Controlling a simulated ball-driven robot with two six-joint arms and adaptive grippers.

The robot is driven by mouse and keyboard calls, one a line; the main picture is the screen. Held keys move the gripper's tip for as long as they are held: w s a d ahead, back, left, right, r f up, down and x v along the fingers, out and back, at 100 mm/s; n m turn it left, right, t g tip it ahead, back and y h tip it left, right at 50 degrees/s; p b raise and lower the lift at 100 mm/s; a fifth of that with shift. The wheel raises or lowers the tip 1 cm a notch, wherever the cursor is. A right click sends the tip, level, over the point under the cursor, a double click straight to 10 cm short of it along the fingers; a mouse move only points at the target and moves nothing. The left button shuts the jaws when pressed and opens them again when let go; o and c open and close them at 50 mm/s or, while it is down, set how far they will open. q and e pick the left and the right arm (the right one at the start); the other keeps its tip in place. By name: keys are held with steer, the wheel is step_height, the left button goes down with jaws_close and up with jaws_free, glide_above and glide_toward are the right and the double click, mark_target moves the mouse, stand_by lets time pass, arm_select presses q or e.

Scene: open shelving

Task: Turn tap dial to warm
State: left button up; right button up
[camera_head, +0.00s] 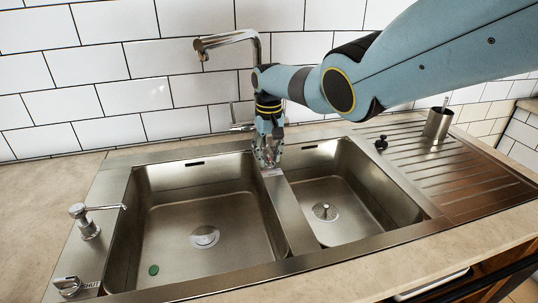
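The steel tap (258,48) stands behind the sink, its spout reaching left. My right arm passes in front of the tap's post and hides much of it. Part of the tap's base and a small lever or handle (238,124) show just left of my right wrist. My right gripper (267,160) points down over the back end of the divider between the two basins, in front of the tap base. It is small and I cannot tell how far its fingers are apart. No held thing shows. A round steel knob (68,285) sits at the sink's front left corner. My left gripper is out of view.
The left basin (165,245) holds a small green disc (153,270); the right basin (350,200) looks empty. A soap dispenser (85,220) stands at left. A black stopper (381,143) and a steel cup (438,123) stand on the drainboard (460,170). White tiles back the counter.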

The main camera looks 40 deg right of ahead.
mark_target(269, 157)
step_height(269, 157, up, 12)
stand_by(0.7)
steer(key=shift+f, duration=0.1)
stand_by(0.4)
